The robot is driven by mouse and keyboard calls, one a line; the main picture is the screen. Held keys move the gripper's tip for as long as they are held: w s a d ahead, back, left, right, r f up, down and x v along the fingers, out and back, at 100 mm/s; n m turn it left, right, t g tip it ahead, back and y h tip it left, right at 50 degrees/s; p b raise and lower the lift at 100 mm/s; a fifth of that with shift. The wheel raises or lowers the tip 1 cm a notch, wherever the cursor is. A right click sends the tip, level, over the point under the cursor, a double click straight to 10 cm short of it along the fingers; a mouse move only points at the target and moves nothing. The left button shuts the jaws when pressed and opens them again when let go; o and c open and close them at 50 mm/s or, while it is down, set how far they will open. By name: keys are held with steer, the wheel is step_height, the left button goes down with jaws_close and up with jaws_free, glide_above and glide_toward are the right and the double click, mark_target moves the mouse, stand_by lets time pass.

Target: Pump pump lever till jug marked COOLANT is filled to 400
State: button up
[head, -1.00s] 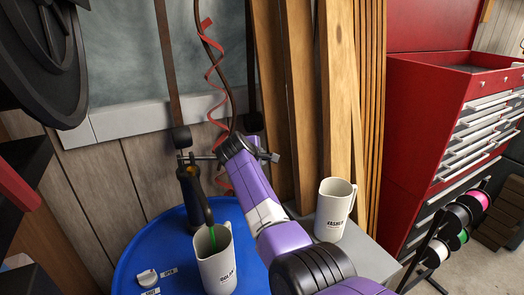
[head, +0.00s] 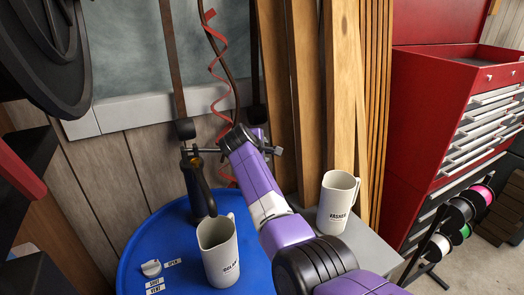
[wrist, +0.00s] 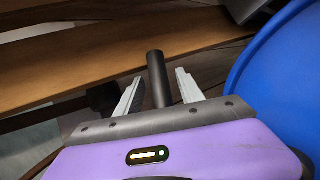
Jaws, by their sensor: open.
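The cream jug (head: 220,262) stands upright on the blue drum lid (head: 140,250); the dark print on its side is only partly legible, and I cannot read its fill level. The dark pump (head: 199,190) stands behind it, with its curved spout close to the jug's mouth. No green stream shows. My gripper is at the pump lever behind the jug; its fingers are hidden in the head view. In the wrist view my gripper (wrist: 158,90) is open, with a dark rod, seemingly the pump lever (wrist: 157,75), between the fingers, not clamped.
A second cream jug (head: 337,203), marked WASHER, stands on a grey surface at right. A white knob (head: 151,268) with small labels is on the drum lid. Wooden planks (head: 305,90) lean behind my arm. A red tool chest (head: 435,110) and spool rack (head: 450,230) stand right.

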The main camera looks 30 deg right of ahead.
steer(key=v, duration=0.7)
steer(key=shift+s+b, duration=0.2)
steer(key=shift+b, duration=0.1)
steer(key=shift+a, duration=0.1)
stand_by(1.7)
